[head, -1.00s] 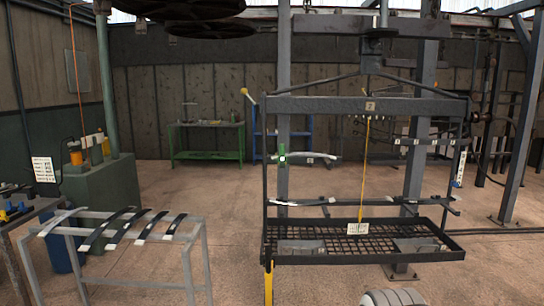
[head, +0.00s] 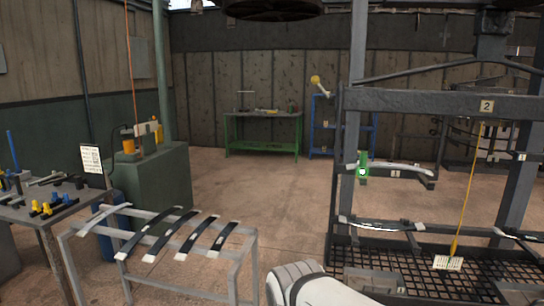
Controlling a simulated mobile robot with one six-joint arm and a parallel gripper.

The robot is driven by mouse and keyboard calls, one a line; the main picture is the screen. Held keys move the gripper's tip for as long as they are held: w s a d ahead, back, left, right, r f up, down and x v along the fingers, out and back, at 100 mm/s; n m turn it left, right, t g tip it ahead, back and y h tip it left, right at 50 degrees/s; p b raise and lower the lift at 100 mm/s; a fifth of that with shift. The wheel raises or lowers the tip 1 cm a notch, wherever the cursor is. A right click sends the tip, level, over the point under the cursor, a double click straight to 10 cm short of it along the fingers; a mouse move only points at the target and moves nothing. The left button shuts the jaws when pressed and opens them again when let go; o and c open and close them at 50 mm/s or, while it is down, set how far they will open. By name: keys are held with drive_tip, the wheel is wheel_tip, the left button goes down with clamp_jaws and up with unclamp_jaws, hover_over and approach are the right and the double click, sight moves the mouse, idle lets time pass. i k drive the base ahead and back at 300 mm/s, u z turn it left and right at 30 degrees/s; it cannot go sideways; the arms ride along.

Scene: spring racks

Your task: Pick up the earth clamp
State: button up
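I cannot say for certain which thing is the earth clamp. A small green clamp-like piece (head: 363,165) with a pale round mark sits at the left post of the hanging rack (head: 430,101), by the left end of a pale curved spring leaf (head: 405,168). Small yellow and blue pieces (head: 42,208) stand on the grey table at the far left; their kind is too small to tell. A white rounded part of my arm shows at the bottom middle. My gripper is not in view.
A grey stand (head: 244,240) with several dark curved leaves stands front left. The rack's mesh tray (head: 480,280) is at the right. A green cabinet (head: 160,180) is behind the stand. Open floor (head: 280,190) lies between stand and rack, back to a green bench (head: 262,148).

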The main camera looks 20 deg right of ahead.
sight(362, 169)
drive_tip(key=z, duration=0.2)
drive_tip(key=i, duration=1.4)
drive_tip(key=z, duration=0.85)
drive_tip(key=k, duration=0.7)
drive_tip(key=z, duration=0.25)
drive_tip(key=i, duration=0.8)
drive_tip(key=u, duration=0.15)
